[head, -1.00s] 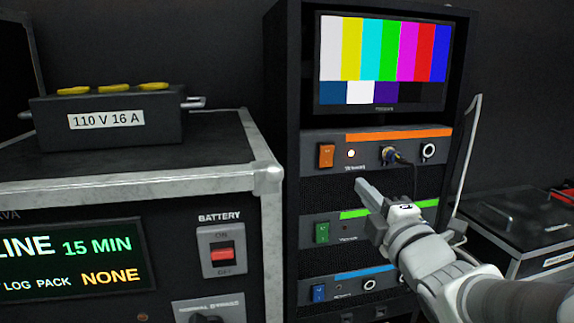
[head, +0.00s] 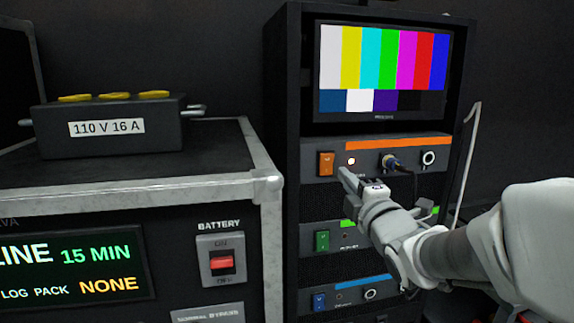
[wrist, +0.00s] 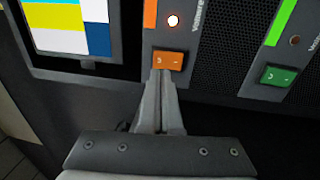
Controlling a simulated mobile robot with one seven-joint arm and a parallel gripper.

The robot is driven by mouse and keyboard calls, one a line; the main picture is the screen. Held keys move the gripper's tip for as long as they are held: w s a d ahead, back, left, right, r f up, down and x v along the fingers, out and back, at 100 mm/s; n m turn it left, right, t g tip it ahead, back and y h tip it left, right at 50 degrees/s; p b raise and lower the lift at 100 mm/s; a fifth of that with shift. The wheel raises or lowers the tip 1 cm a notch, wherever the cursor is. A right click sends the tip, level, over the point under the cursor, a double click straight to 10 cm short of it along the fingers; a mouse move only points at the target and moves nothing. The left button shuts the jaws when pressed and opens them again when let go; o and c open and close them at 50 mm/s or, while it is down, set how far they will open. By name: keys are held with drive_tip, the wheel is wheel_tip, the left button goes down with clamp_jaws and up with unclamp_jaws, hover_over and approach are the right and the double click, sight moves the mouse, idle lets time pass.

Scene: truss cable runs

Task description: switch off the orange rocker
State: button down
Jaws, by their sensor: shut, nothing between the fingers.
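The orange rocker (head: 326,163) sits at the left end of the top rack unit, under an orange strip (head: 398,142). The small lamp (head: 351,161) beside it is lit, and it also glows in the wrist view (wrist: 173,21). My gripper (head: 343,174) is shut and empty, its tips just right of and below the rocker in the head view. In the wrist view the closed fingertips (wrist: 161,73) lie right at the near edge of the orange rocker (wrist: 168,60). I cannot tell whether they touch it.
A green rocker (head: 322,240) and a blue rocker (head: 319,301) sit on the units below, their lamps dark. A cable plug (head: 390,162) sticks out right of the lamp. A monitor (head: 383,68) is above. A flight case with a red battery switch (head: 222,262) stands left.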

sight(330, 159)
drive_tip(key=shift+x, duration=3.1)
drive_tip(key=shift+w+b, duration=0.15)
drive_tip(key=shift+b, duration=0.35)
drive_tip(key=shift+r, duration=0.1)
